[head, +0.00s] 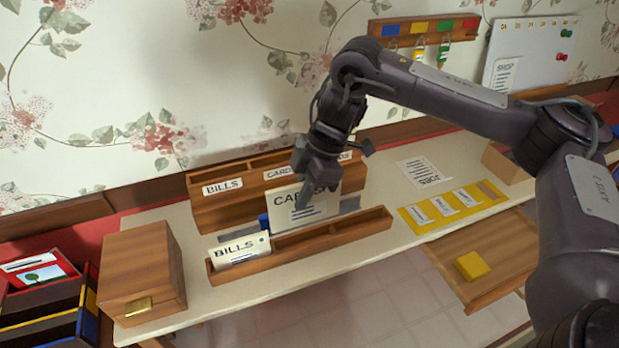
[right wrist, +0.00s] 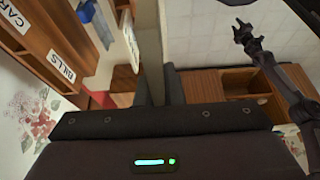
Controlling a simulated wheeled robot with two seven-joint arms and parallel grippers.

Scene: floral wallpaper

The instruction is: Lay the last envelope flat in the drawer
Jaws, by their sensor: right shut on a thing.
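My right gripper (head: 312,190) is shut on a cream card or envelope marked "CAR…" (head: 283,196), at the front wooden rack. The gripper covers part of its lettering. Its lower edge is close to the rack; I cannot tell whether it touches. In the right wrist view a thin pale slab (right wrist: 151,50) runs edge-on between the fingers. A cream "BILLS" card (head: 241,249) stands in the rack's left end. The open drawer (head: 510,262) is at the right, with a yellow block (head: 471,265) in it.
The front rack (head: 335,238) stands before a taller wooden sorter (head: 222,213) with labelled slots. A wooden box (head: 142,272) stands at the left. A yellow strip with labels (head: 452,206) and a "JOBS" sheet (head: 425,172) lie on the right of the desk.

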